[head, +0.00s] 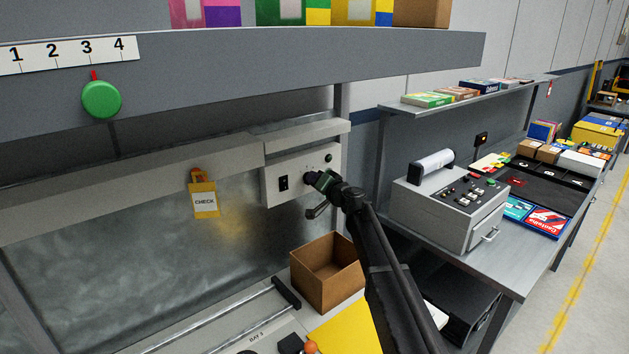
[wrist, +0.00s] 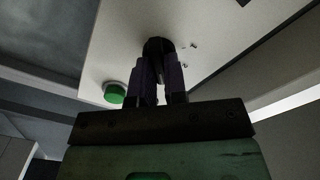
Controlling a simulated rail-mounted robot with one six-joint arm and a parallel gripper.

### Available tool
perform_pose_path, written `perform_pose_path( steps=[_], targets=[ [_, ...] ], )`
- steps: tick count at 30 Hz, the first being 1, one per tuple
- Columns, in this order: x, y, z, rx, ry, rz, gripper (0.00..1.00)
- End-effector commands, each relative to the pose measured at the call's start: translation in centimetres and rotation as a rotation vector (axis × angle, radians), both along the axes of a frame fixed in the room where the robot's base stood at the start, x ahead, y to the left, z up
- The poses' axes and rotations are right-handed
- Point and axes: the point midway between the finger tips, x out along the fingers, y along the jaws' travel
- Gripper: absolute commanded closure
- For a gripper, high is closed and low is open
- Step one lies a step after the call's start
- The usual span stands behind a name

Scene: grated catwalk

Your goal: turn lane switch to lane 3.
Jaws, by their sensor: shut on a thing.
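A pale control panel (head: 290,180) hangs under the shelf beam and carries a dark rotary knob (head: 309,177). My gripper (head: 319,180) is at the panel, shut on this knob. In the wrist view the two fingers (wrist: 158,80) close on the dark round knob (wrist: 158,46), with small marks on the panel to its right. The fingers and wrist hide part of the knob, so its pointing direction cannot be told. A strip numbered 1 to 4 (head: 70,52) is on the beam at upper left. Below it a green round knob (head: 101,99) has a red pointer near 3.
A yellow CHECK tag (head: 204,200) hangs further left. An open cardboard box (head: 327,273) stands below. A grey machine (head: 450,205) is on the right bench.

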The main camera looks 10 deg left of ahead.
Motion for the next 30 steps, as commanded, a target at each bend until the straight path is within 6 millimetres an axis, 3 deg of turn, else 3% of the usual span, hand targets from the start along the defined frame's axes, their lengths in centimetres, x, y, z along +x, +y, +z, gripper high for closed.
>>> perform_pose_path(
  steps=[7,8,12,23,30],
  targets=[
    [-0.1,0.0,0.0,0.001,0.001,0.000,1.00],
    [-0.1,0.0,0.0,0.001,0.001,0.000,0.84],
    [0.0,0.0,0.0,0.001,0.001,0.000,0.63],
    [-0.5,-0.4,0.0,0.000,0.000,0.000,0.62],
    [-3.9,-3.9,0.0,0.000,0.000,-0.001,0.62]
  ],
)
